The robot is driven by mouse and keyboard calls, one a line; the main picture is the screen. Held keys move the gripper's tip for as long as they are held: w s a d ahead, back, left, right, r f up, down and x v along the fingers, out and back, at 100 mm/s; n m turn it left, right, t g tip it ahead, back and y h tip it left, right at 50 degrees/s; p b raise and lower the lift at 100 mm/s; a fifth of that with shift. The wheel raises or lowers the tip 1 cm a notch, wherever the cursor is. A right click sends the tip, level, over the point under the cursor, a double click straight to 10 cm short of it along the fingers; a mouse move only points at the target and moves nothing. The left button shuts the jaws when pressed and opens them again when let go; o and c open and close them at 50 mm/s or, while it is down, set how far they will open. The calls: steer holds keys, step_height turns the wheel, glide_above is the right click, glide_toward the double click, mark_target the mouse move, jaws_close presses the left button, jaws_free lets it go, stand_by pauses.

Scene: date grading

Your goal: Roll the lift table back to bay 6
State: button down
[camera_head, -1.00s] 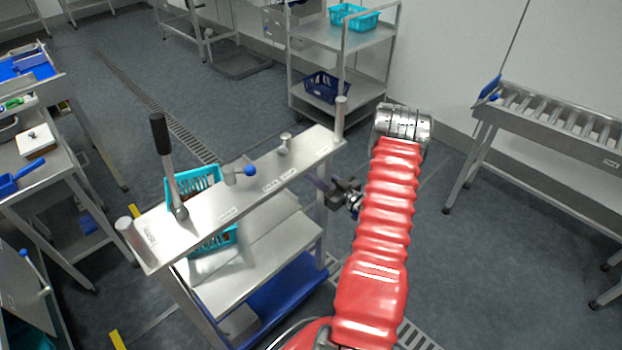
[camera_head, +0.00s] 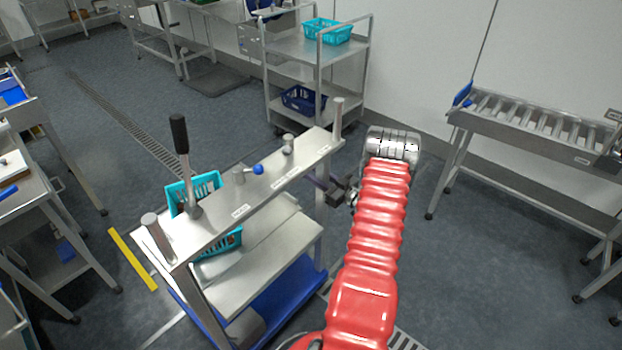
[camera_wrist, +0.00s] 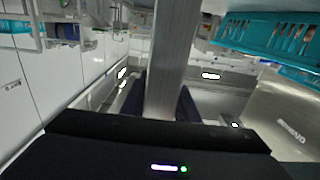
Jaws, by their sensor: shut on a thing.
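The lift table (camera_head: 265,262) stands in front of me in the head view. It has a steel platform, a blue base (camera_head: 285,300), a steel top bar (camera_head: 262,199) with a black-handled lever (camera_head: 181,150) and a blue-knobbed fitting. A teal basket (camera_head: 205,190) sits on its platform, partly hidden by the bar. My gripper (camera_head: 338,190) is at the right end of the table's frame. In the wrist view my gripper (camera_wrist: 161,104) is shut around an upright steel post (camera_wrist: 172,60). Bay numbers cannot be read.
A yellow floor strip (camera_head: 132,259) lies left of the lift table. Steel benches stand at the left. A steel shelf cart (camera_head: 300,48) with baskets stands behind, by the wall. A roller conveyor (camera_head: 540,125) stands at the right. A drain channel (camera_head: 130,122) crosses the floor.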

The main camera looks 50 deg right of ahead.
steer(key=shift+a, duration=0.1)
steer(key=d, duration=1.2)
steer(key=c, duration=1.3)
jaws_free()
steer(key=s, duration=1.4)
steer(key=shift+w, duration=0.1)
